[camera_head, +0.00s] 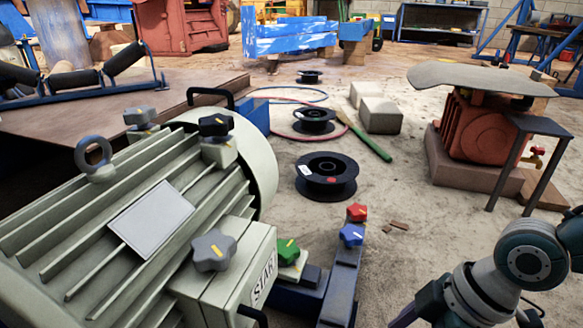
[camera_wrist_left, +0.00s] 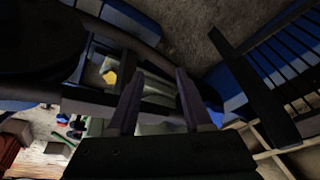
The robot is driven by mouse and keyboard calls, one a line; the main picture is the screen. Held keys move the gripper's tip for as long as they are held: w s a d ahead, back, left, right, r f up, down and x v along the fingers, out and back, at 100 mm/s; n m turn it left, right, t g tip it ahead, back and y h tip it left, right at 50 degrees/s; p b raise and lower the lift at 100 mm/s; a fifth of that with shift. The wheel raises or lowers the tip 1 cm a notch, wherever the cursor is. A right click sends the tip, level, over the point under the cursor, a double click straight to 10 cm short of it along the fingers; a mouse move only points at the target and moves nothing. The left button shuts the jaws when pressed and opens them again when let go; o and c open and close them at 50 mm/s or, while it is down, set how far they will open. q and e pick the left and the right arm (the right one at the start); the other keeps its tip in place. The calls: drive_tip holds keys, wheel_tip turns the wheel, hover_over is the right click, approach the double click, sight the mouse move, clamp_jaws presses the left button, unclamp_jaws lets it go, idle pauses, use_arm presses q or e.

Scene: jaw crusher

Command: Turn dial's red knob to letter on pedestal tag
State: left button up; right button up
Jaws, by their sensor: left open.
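A red star-shaped knob (camera_head: 357,212) with a yellow mark stands on a dark rail beside the motor in the head view. A blue knob (camera_head: 351,235) is just in front of it. A green knob (camera_head: 287,250) and a grey knob (camera_head: 214,250) sit nearby to the left. A white tag (camera_head: 264,281) reading START is on the motor's pale box. I cannot make out a dial or a single-letter tag. My left gripper (camera_wrist_left: 157,98) shows only in the left wrist view, its two fingers apart and nothing visible between them.
The large ribbed motor (camera_head: 150,218) fills the left side, with black (camera_head: 216,125) and grey (camera_head: 139,117) knobs on top. Black spools (camera_head: 326,176) and concrete blocks (camera_head: 380,115) lie on the floor. A red machine (camera_head: 474,125) stands right. Floor between is mostly clear.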

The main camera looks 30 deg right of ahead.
drive_tip(key=b+x, duration=0.6)
drive_tip(key=x, duration=0.3)
drive_tip(key=shift+w+a+f+b, duration=0.2)
drive_tip(key=shift+f+b, duration=0.1)
drive_tip(key=shift+b, duration=0.15)
drive_tip(key=shift+s, duration=0.1)
